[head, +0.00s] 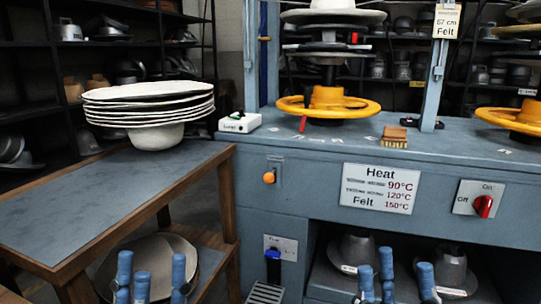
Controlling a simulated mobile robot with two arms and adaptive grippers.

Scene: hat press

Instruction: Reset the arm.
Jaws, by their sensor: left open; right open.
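My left gripper (151,272) shows at the bottom left with its blue fingers pointing up. The fingers are spread apart, and it is open with nothing between them. It appears in front of a pale round hat body on the side table's lower shelf. My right gripper (396,272) shows at the bottom right, also with blue fingers up and spread apart, open and empty. It appears in front of the press's lower opening. Both arms are mostly below the picture's edge.
A side table (90,205) holds a stack of white hat bodies (150,108). The blue-grey press (300,190) carries yellow rings (328,104), a brush (395,137), a red switch (483,206) and an orange knob (269,177). Metal hat blocks (357,252) sit in its lower opening.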

